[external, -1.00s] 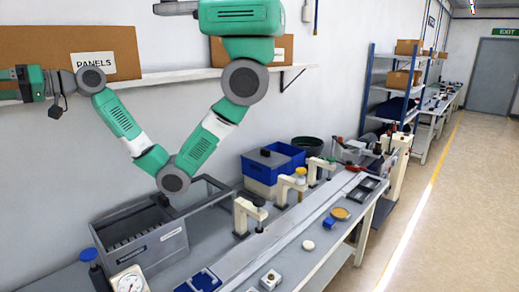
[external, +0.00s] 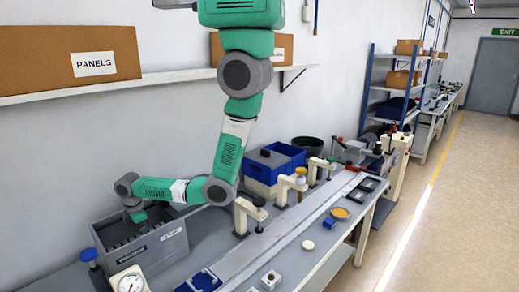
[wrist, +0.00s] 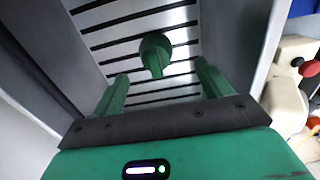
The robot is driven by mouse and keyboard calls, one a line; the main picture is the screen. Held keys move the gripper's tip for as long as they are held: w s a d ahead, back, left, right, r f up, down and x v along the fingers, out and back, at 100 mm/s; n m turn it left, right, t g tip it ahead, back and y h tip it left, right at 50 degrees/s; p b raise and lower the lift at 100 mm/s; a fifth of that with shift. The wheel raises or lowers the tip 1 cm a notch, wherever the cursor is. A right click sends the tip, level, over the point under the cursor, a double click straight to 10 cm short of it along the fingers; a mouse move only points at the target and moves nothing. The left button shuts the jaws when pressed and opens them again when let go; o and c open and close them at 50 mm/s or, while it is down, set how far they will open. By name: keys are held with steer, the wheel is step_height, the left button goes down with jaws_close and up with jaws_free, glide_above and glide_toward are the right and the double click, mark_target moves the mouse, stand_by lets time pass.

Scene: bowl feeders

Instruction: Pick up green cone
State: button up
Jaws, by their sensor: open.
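The green cone (wrist: 154,55) shows in the wrist view, over the slatted floor of a grey bin, just ahead of my fingertips and between their lines. My gripper (wrist: 158,83) is open, with one green finger on each side and nothing between them. In the external view my gripper (external: 138,215) points down into the grey bin (external: 170,242) at the lower left. The cone cannot be made out in the external view, where the bin wall and my gripper cover the inside.
The bin's walls stand close around my gripper. A dial gauge (external: 130,284) and a blue-capped post (external: 90,262) stand by its front left. Blue bins (external: 277,162) and cream clamp posts (external: 243,214) stand to the right. A shelf with a PANELS box (external: 60,55) hangs above.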

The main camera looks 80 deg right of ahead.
steer(key=f, duration=0.6)
steer(key=shift+w+d+f, duration=0.2)
steer(key=shift+w+f, duration=0.05)
steer(key=shift+f, duration=0.05)
steer(key=c, duration=1.1)
